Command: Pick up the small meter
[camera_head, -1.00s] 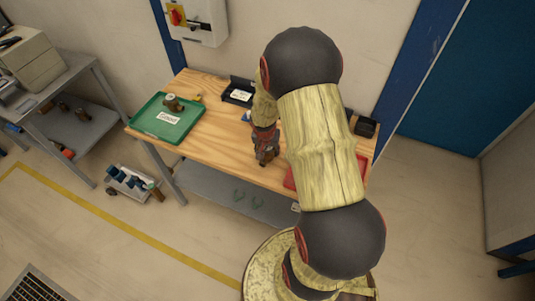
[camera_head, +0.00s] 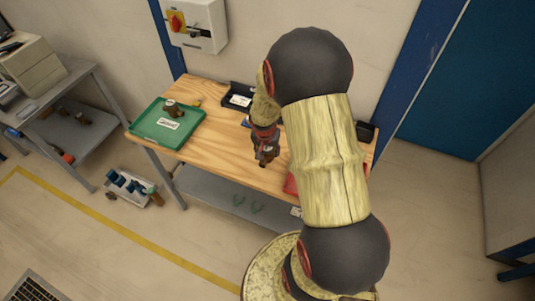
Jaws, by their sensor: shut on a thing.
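My gripper (camera_head: 265,157) is over the middle of the wooden table, left of my arm, pointing down. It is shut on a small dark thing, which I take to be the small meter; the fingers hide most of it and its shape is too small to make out. I cannot tell how far it is above the table top. A brown, brass-like meter part (camera_head: 173,109) stands in the green tray (camera_head: 150,133) at the table's left end, apart from my gripper.
The wooden table (camera_head: 215,150) has clear room between tray and gripper. A black bin (camera_head: 238,101) stands at the back. A red tray (camera_head: 290,184) is mostly hidden behind my arm. A switch box (camera_head: 196,25) hangs on the wall. A grey bench (camera_head: 60,85) stands left.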

